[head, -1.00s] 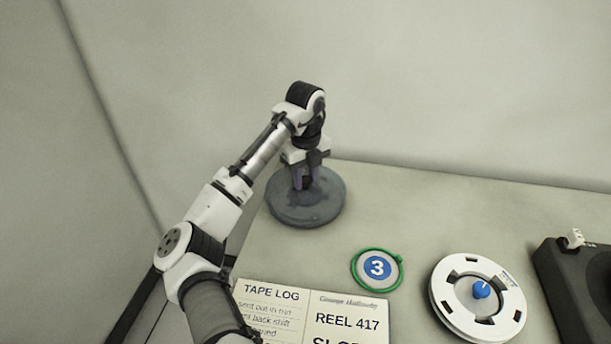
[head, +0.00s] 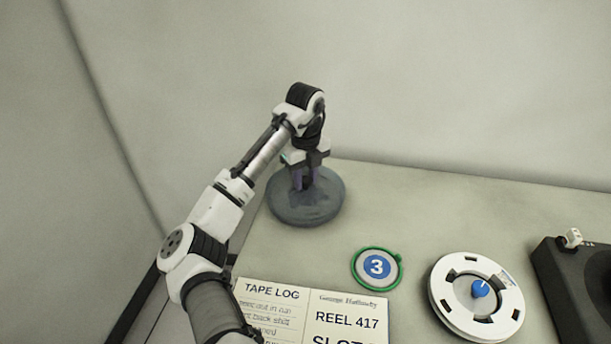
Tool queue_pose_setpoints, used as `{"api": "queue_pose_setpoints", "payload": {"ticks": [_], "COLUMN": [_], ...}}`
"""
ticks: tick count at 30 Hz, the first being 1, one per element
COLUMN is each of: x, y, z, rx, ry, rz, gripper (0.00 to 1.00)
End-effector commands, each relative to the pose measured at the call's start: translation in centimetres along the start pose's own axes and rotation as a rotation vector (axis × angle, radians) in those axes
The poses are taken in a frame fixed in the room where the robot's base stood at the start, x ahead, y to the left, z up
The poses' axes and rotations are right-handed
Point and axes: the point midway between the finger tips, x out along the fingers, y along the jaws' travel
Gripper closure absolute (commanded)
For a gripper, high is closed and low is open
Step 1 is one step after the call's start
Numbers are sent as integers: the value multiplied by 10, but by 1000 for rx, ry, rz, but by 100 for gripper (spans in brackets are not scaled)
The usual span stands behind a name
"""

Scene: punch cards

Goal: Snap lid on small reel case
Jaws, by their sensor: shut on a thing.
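The small reel case is a round dark grey disc-shaped case (head: 290,213) near the back left of the table, with a lid-like top on it. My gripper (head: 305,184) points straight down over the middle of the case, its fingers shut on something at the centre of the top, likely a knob. The fingers and wrist hide that held part. I cannot tell from this view whether the lid sits fully down on its base.
A tape log card (head: 312,312) lies in front. A black device (head: 577,290) stands at the right edge. The back middle table is clear.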

Motion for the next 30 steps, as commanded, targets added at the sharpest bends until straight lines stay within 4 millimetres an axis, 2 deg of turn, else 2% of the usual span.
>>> {"api": "queue_pose_setpoints", "payload": {"ticks": [16,17,22,28,30], "x": [14,14,13,13,14], "y": [0,0,0,0,0], "z": [0,0,0,0,0], "rx": [0,0,0,0,0], "ry": [0,0,0,0,0], "rz": [-1,-1,0,0,0], "gripper": [88,68,45,45,54]}}
